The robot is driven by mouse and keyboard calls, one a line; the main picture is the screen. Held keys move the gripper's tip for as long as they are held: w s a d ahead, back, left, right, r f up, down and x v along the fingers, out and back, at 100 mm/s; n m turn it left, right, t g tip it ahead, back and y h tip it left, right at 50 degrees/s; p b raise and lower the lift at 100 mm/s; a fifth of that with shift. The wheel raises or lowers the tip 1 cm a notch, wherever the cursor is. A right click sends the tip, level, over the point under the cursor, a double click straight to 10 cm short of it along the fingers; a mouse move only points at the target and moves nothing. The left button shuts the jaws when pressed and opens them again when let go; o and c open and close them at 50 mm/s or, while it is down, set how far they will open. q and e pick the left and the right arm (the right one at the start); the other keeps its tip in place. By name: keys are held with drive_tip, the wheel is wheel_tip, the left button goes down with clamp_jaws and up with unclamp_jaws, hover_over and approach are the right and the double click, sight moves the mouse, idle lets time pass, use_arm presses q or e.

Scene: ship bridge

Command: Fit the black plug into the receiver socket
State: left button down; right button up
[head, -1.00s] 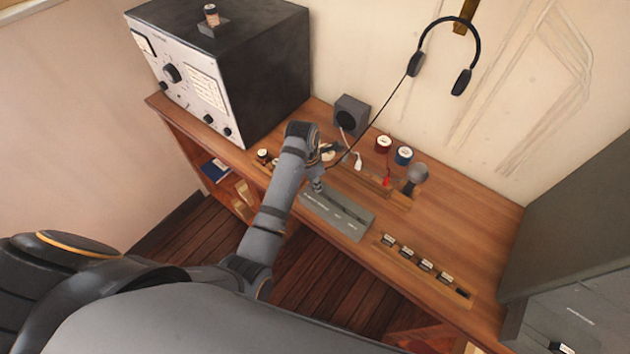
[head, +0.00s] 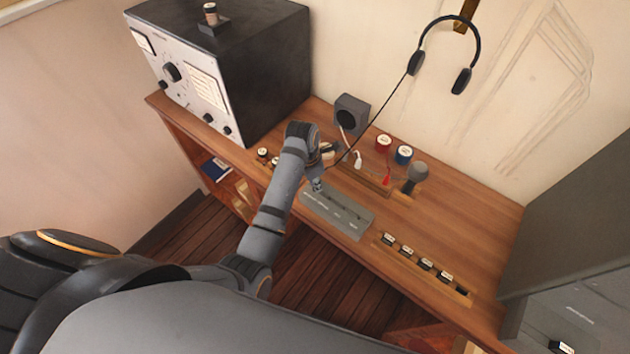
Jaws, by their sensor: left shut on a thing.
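My left gripper (head: 318,185) is low over the left end of a grey socket box (head: 349,222). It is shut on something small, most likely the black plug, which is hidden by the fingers. A thin black cable (head: 384,116) runs from the headphones down to near this gripper. The grey box has a row of sockets and small white labels, too small to read, so I cannot tell which socket is the receiver one. Whether the plug is in a socket or just above it cannot be told. My right gripper is not in view.
A white plug (head: 358,160) and a red plug (head: 387,180) stand in a wooden holder behind the box. A microphone (head: 416,174), red and blue jars, and a speaker (head: 351,113) are further back. A large radio (head: 225,75) stands left.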

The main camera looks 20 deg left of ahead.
use_arm(q)
drive_tip(key=shift+f, duration=0.1)
idle(0.8)
drive_tip(key=c, duration=1.2)
unclamp_jaws()
drive_tip(key=shift+r, duration=0.45)
drive_tip(key=r, duration=0.6)
drive_tip(key=shift+s+a+r, duration=0.3)
drive_tip(key=shift+s+a, duration=0.1)
